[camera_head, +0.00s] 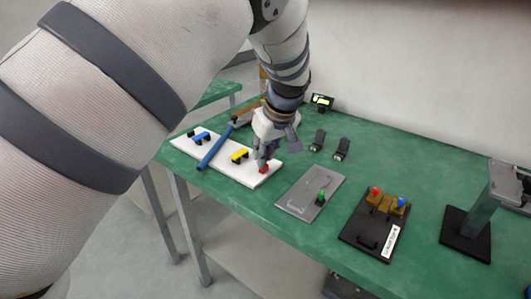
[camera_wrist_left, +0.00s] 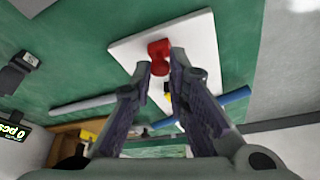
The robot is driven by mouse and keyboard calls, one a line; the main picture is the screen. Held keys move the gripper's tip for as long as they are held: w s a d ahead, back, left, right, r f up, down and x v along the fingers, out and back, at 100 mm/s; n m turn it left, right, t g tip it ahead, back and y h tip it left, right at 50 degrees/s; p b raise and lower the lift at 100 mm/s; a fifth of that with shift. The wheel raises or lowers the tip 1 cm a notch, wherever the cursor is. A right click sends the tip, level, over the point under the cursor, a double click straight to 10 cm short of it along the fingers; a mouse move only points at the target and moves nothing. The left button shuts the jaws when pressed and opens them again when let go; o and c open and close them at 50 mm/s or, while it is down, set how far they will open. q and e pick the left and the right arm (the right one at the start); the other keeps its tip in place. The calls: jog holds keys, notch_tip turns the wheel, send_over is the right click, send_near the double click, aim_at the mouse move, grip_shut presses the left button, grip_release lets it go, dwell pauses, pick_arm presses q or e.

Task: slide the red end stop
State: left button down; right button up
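The red end stop (camera_head: 264,169) sits near the right end of a white board (camera_head: 225,170) on the green table. In the left wrist view the red end stop (camera_wrist_left: 159,52) lies just beyond my fingertips, in line with the gap. My left gripper (camera_head: 262,161) is above the board's right end, pointing down; it also shows in the left wrist view (camera_wrist_left: 161,70), open and with nothing between the fingertips. Whether a finger touches the stop I cannot tell. My right gripper is not in view.
A yellow piece (camera_head: 239,156) and a blue piece (camera_head: 201,137) are on the same board. A blue rod (camera_head: 213,149) lies across it. A grey plate (camera_head: 310,194) with a green knob is to the right, then a dark plate (camera_head: 372,230) with red and blue knobs.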

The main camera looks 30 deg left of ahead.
pick_arm(q)
jog(key=shift+a, duration=0.1)
jog(key=a, duration=0.4)
jog(key=shift+w, duration=0.2)
jog(key=c, duration=1.5)
grip_release()
jog(key=shift+d, duration=0.1)
jog(key=shift+c, duration=0.2)
jog(key=v, duration=1.2)
